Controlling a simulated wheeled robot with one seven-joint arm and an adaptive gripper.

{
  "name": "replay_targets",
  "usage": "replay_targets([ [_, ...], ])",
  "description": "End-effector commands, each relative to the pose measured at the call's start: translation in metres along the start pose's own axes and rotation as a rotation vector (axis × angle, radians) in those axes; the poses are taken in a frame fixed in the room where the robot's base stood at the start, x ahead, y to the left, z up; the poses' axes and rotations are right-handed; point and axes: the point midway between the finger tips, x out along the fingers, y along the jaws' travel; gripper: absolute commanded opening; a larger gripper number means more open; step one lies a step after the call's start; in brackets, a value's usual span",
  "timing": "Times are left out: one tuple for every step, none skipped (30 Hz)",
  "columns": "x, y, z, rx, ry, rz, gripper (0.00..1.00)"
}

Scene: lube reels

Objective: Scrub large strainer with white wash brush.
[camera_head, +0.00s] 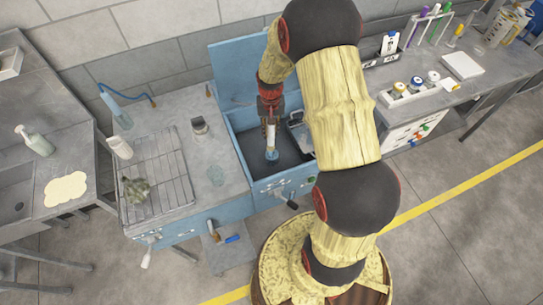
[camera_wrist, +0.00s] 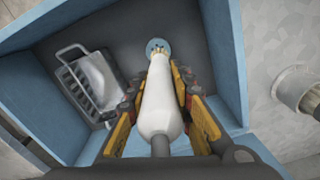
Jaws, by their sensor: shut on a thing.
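My gripper (camera_head: 270,112) is shut on the white wash brush (camera_head: 271,137), inside the open blue wash tank (camera_head: 281,189). In the wrist view the brush's white handle (camera_wrist: 161,103) lies between my gripper's fingers (camera_wrist: 160,97) and points away toward the tank floor. A round blue part shows at its far tip; whether it touches the floor I cannot tell. A grey metal basket with a wire handle, apparently the large strainer (camera_wrist: 92,82), lies in the tank left of the brush, apart from it. In the head view the strainer (camera_head: 299,130) is partly hidden by my arm.
A wire rack (camera_head: 160,170) with a greenish lump (camera_head: 136,190), a white bottle (camera_head: 119,147) and a metal cup (camera_head: 199,125) are on the worktop left of the tank. The tank's raised lid (camera_head: 240,70) stands behind it.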

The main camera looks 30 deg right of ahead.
Motion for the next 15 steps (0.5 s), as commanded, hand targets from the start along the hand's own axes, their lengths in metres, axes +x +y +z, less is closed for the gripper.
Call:
replay_targets([
  [0.0,0.004,-0.001,0.001,0.001,0.0,0.0],
  [0.0,0.004,-0.001,0.0,0.001,0.0,0.0],
  [0.0,0.004,-0.002,-0.001,0.001,0.0,0.0],
  [0.0,0.004,-0.001,-0.001,0.001,0.0,0.0],
  [0.0,0.004,-0.001,-0.001,0.001,0.0,0.0],
  [0.0,0.004,-0.001,-0.001,0.001,0.0,0.0],
  [0.0,0.004,-0.001,-0.001,0.001,0.0,0.0],
  [0.0,0.004,-0.001,-0.001,0.001,0.0,0.0],
  [0.0,0.004,-0.001,-0.001,0.0,0.0,0.0],
  [0.001,0.004,-0.001,-0.001,0.0,0.0,0.0],
  [0.002,0.004,-0.001,-0.001,0.0,0.0,0.0],
  [0.004,0.004,-0.001,-0.001,0.0,0.0,0.0],
  [0.006,0.004,-0.001,-0.001,0.0,0.0,0.0],
  [0.008,0.004,-0.001,-0.001,0.0,0.0,0.0],
  [0.012,0.004,-0.001,-0.001,0.0,0.0,0.0],
])
